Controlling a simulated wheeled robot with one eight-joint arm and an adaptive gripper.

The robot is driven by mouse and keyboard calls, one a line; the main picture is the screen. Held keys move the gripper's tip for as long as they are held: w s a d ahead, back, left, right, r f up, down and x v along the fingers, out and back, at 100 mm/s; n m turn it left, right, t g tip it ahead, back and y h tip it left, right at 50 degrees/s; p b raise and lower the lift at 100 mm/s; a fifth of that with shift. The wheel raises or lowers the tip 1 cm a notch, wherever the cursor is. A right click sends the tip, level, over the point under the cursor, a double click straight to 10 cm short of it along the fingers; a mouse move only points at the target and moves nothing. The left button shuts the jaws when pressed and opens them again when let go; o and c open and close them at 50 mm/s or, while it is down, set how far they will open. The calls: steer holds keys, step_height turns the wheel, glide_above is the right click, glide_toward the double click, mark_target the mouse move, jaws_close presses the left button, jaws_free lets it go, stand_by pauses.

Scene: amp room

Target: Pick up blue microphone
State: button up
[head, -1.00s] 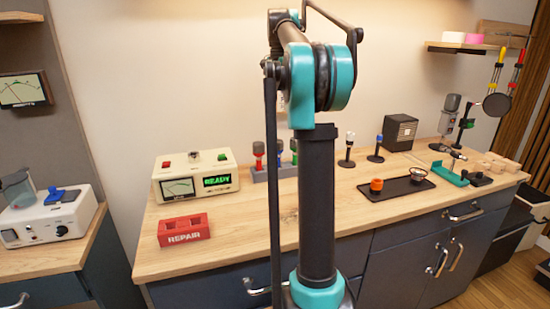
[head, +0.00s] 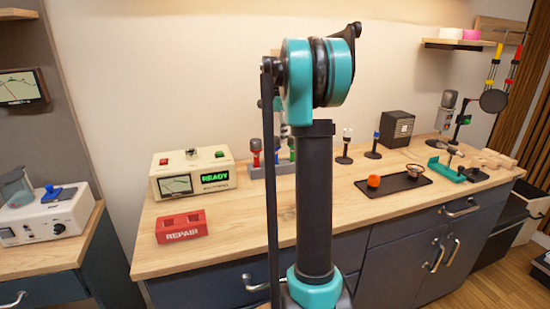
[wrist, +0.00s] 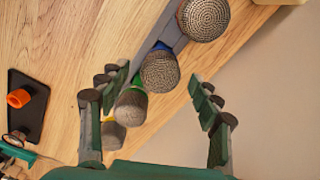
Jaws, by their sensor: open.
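In the wrist view, a row of microphones with round grey mesh heads stands in a grey rack (wrist: 147,42). The blue microphone (wrist: 160,71), with a blue band behind its head, lies between the fingers of my open gripper (wrist: 163,80), apart from both. A green-banded microphone (wrist: 131,105) is beside it, nearer the left finger. Another mesh head (wrist: 203,18) is at the top; its band is hard to make out.
A cream READY device (head: 193,176) and a red REPAIR block (head: 182,227) stand left of the rack. A black tray (head: 393,186) with an orange item lies to the right. Two stand-like items (head: 374,148) are behind it. The front middle of the bench is clear.

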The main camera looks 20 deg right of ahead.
mark_target(275, 155)
steer(key=shift+f, duration=1.3)
steer(key=shift+c, duration=0.6)
jaws_close()
